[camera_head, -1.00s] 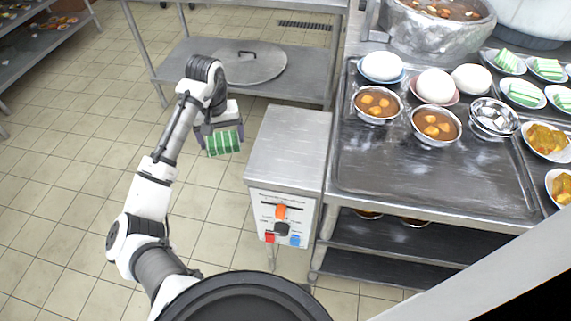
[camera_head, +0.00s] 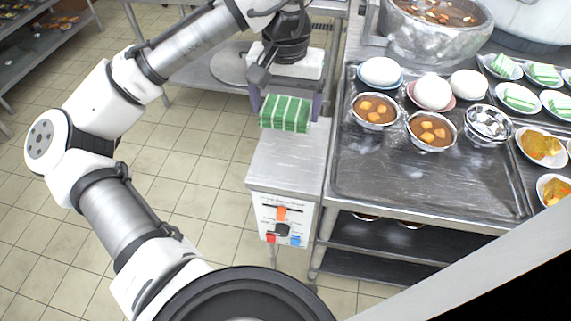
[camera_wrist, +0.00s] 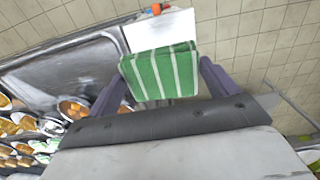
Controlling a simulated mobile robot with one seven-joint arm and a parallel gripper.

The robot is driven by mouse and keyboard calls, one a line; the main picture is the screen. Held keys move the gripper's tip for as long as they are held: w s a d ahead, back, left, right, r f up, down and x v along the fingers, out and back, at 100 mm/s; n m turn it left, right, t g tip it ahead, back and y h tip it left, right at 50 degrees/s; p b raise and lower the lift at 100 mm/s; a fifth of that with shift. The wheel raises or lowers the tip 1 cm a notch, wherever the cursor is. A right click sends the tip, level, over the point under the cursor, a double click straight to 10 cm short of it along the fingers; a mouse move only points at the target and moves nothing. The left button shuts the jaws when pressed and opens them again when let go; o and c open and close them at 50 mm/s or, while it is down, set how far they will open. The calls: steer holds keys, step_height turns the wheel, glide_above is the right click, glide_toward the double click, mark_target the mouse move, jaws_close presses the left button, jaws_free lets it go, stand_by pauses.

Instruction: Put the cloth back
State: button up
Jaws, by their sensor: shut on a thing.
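The cloth is a folded green pad with white stripes (camera_head: 286,113). In the head view it hangs under my gripper (camera_head: 288,108), above the far part of the small steel cabinet top (camera_head: 285,160). In the wrist view the cloth (camera_wrist: 161,73) sits between the two purple fingers (camera_wrist: 160,88). My gripper is shut on it. The cloth appears to be held above the cabinet top; I cannot tell the exact gap.
Right of the cabinet, a steel counter tray (camera_head: 430,187) holds bowls of soup (camera_head: 374,111), white buns (camera_head: 432,92) and several dishes. A large stockpot (camera_head: 437,40) stands behind. The cabinet front has a control panel (camera_head: 283,219). Tiled floor lies open at left.

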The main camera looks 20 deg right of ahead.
mark_target(286, 124)
step_height(286, 124, down, 17)
steer(key=shift+f+p, duration=0.2)
steer(key=shift+p, duration=0.15)
steer(key=shift+f, duration=0.2)
steer(key=o, duration=0.8)
step_height(286, 124, up, 12)
steer(key=shift+r, duration=0.25)
